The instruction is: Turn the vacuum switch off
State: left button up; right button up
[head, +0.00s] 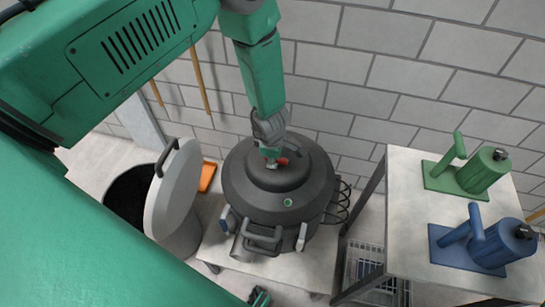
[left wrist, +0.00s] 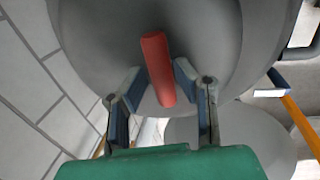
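The vacuum is a dark grey round drum (head: 262,192) with a domed lid, in the middle of the head view. A small red switch lever (head: 282,161) sticks out at the top of its lid. In the left wrist view the red lever (left wrist: 158,70) stands out from the grey lid (left wrist: 215,60). My left gripper (head: 272,150) is over the lid top and partly hides the lever. In the left wrist view its fingers (left wrist: 158,72) are apart, one on each side of the lever, with no clear grip on it. My right gripper is not seen.
The vacuum stands on a low pale table (head: 300,273). A grey bin (head: 180,240) with its lid (head: 172,190) raised is at left. A higher table (head: 408,215) at right holds a green device (head: 480,172) and a blue device (head: 495,245). A block wall (head: 400,75) is behind.

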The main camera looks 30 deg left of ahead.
pick_arm(q)
notch_tip(320, 180, up, 12)
jog(key=s, duration=0.2)
jog(key=shift+d, duration=0.45)
jog(key=shift+f, duration=0.1)
jog(key=shift+a, duration=0.2)
